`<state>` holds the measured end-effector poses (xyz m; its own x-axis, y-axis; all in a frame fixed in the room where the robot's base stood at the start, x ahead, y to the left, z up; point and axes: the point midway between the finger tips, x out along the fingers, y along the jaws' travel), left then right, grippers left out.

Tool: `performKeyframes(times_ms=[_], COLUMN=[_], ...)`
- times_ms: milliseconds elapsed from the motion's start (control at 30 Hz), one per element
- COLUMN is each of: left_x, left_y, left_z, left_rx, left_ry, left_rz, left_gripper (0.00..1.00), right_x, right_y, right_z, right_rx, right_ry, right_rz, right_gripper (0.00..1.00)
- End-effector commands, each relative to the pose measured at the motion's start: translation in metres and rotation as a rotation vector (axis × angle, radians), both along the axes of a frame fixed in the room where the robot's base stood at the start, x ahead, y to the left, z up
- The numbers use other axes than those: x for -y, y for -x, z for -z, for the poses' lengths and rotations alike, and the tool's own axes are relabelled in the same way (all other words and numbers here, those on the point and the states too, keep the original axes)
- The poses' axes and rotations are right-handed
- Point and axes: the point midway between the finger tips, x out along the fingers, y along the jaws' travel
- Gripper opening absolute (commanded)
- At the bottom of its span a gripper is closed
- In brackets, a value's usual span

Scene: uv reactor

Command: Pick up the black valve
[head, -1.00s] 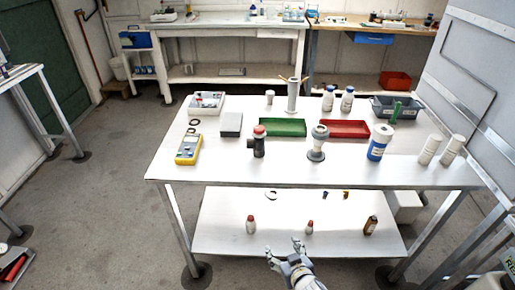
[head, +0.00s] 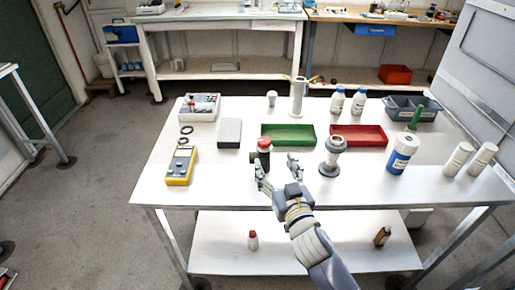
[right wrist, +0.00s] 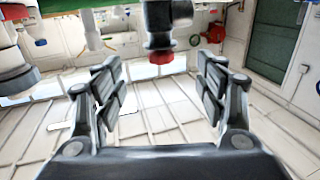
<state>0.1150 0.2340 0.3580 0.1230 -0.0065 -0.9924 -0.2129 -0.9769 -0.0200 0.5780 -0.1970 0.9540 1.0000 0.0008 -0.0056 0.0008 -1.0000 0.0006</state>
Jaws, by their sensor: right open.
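The black valve (head: 263,156) has a red cap and stands upright on the white table (head: 225,185), in front of the green tray. My right gripper (head: 277,173) is open at the table's front side, just in front of the valve and a little to its right. In the right wrist view, which looks inverted, the valve (right wrist: 159,28) hangs from the top with its red cap downward. There it lies beyond the open fingers (right wrist: 160,78), in line with the gap between them. Nothing is in the fingers. My left gripper is not in view.
A grey-white valve (head: 332,158) stands close to the right of my gripper. A green tray (head: 288,135) and a red tray (head: 358,135) lie behind. A blue-labelled bottle (head: 402,153) stands right.

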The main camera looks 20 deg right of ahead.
Motion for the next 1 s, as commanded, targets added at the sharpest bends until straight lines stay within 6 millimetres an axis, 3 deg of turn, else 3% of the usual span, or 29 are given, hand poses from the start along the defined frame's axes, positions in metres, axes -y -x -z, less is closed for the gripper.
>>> performKeyframes(times_ms=[167, 300, 467, 567, 833, 1000], left_x=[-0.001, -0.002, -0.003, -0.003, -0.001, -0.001], left_y=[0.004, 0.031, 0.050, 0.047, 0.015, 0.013], left_z=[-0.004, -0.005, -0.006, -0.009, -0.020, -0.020], left_rx=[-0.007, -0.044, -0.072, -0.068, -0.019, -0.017], left_ry=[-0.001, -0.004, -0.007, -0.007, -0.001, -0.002], left_rz=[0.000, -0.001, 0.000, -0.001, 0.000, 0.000], left_gripper=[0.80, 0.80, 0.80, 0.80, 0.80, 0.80], right_x=[0.000, 0.000, 0.000, 0.000, -0.001, -0.001], right_y=[-0.022, -0.043, -0.055, -0.063, -0.099, -0.107], right_z=[-0.003, -0.002, -0.001, -0.003, -0.006, -0.005], right_rx=[0.003, 0.001, 0.001, 0.001, 0.001, 0.001], right_ry=[0.001, 0.000, 0.000, 0.000, 0.001, 0.000], right_rz=[0.000, 0.000, 0.000, 0.000, 0.000, -0.001], right_gripper=[0.66, 0.66, 0.66, 0.66, 0.66, 0.66])
